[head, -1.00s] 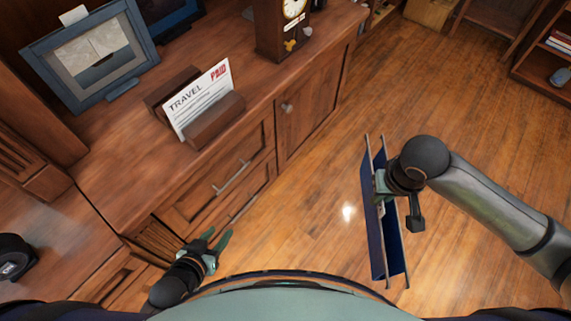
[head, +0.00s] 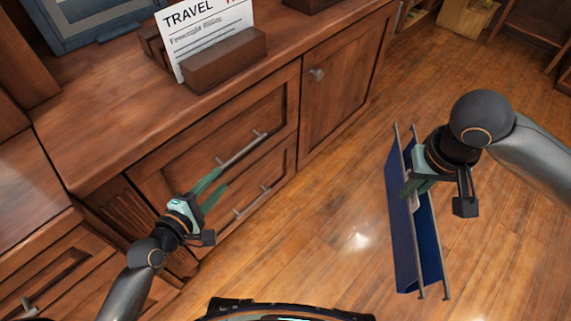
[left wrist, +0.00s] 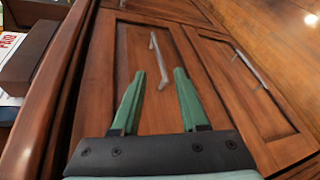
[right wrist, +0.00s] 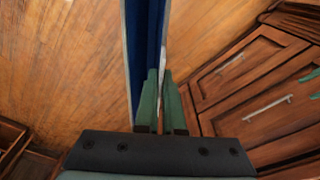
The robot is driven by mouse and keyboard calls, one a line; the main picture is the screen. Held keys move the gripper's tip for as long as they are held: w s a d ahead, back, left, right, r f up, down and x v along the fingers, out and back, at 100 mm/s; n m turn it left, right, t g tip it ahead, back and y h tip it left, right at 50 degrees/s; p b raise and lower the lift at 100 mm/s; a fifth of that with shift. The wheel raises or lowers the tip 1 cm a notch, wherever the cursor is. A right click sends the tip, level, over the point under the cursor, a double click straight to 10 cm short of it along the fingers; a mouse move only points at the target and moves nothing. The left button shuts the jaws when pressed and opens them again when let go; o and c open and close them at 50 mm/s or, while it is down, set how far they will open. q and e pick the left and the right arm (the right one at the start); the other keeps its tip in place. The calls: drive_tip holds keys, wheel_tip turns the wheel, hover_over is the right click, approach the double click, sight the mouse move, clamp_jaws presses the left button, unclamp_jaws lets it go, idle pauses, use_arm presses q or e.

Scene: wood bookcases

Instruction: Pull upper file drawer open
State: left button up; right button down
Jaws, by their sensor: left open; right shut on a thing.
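The upper file drawer (head: 215,140) is a shut wooden panel in the cabinet front, with a slim metal bar handle (head: 242,150). My left gripper (head: 222,179) is open and empty in front of the drawer fronts, its fingers pointing toward the upper handle. In the left wrist view, the upper handle (left wrist: 157,52) appears beyond and between the parted green fingertips (left wrist: 160,73); no contact is visible. My right gripper (head: 408,187) is shut on a blue hanging folder (head: 400,240) with metal rails, held above the floor to the right. The folder also shows in the right wrist view (right wrist: 146,35).
The lower drawer (head: 225,215) is shut, with a similar handle (head: 252,201). A cabinet door (head: 340,85) with a knob is to its right. A wooden letter holder (head: 225,60) with a travel paper stands on the cabinet top. The wooden floor (head: 310,230) between the arms is clear.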

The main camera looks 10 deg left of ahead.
sight(239, 155)
wheel_tip(239, 155, down, 2)
drive_tip(key=shift+d+b, duration=0.1)
drive_tip(key=shift+b, duration=1.15)
use_arm(q)
drive_tip(key=w+d+f+n+b, duration=0.1)
drive_tip(key=w, duration=0.3)
drive_tip(key=w+d+f+n+b, duration=0.1)
drive_tip(key=w, duration=0.3)
drive_tip(key=w+d+f+b, duration=0.1)
drive_tip(key=w, duration=0.3)
drive_tip(key=shift+w+d+f+n+t, duration=0.15)
drive_tip(key=shift+w+f+n+t, duration=0.1)
drive_tip(key=shift+f+n+t, duration=0.15)
use_arm(e)
wheel_tip(239, 155, down, 3)
drive_tip(key=shift+f, duration=0.2)
use_arm(q)
clamp_jaws()
